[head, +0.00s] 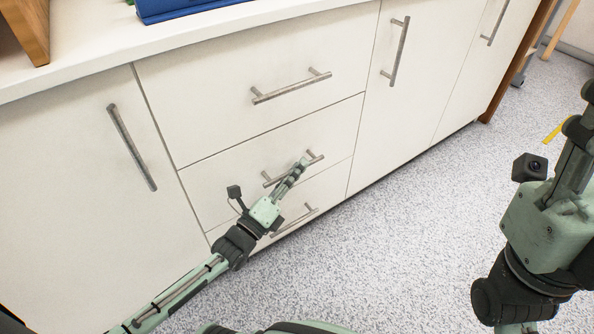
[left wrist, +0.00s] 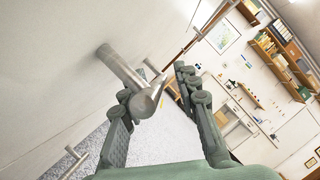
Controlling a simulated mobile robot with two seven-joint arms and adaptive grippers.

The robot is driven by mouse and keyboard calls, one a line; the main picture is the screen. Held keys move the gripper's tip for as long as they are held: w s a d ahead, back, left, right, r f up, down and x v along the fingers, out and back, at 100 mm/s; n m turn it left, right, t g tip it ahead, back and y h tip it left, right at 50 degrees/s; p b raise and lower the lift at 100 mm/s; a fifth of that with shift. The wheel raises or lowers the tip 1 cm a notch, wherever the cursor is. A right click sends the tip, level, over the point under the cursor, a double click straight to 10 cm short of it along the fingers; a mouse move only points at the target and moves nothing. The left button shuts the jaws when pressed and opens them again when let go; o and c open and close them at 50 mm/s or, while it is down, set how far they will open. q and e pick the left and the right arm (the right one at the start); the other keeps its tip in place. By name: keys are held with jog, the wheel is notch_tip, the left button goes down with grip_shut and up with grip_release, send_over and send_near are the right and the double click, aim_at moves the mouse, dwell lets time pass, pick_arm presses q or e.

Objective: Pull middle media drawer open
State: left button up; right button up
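The middle drawer (head: 225,178) is in the white cabinet, between a taller top drawer and a bottom drawer. Its front looks flush with its neighbours. Its grey bar handle (head: 272,181) runs across the front. My left gripper (head: 301,164) reaches to the right part of this handle and hides some of it. In the left wrist view, the handle (left wrist: 125,72) comes between the two spread fingers of the left gripper (left wrist: 153,84), nearer the left finger. Firm contact cannot be made out. My right gripper (head: 582,118) is at the right edge, over the floor, its fingers partly cut off.
The top drawer handle (head: 290,87) and bottom drawer handle (head: 293,222) stick out above and below. Doors with upright handles (head: 131,147) flank the drawers. A blue object (head: 180,8) lies on the counter. Speckled floor (head: 400,220) in front is clear.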

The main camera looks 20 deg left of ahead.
pick_arm(q)
jog(key=shift+w+d, duration=0.1)
jog(key=shift+w, duration=0.15)
grip_shut()
dwell(0.3)
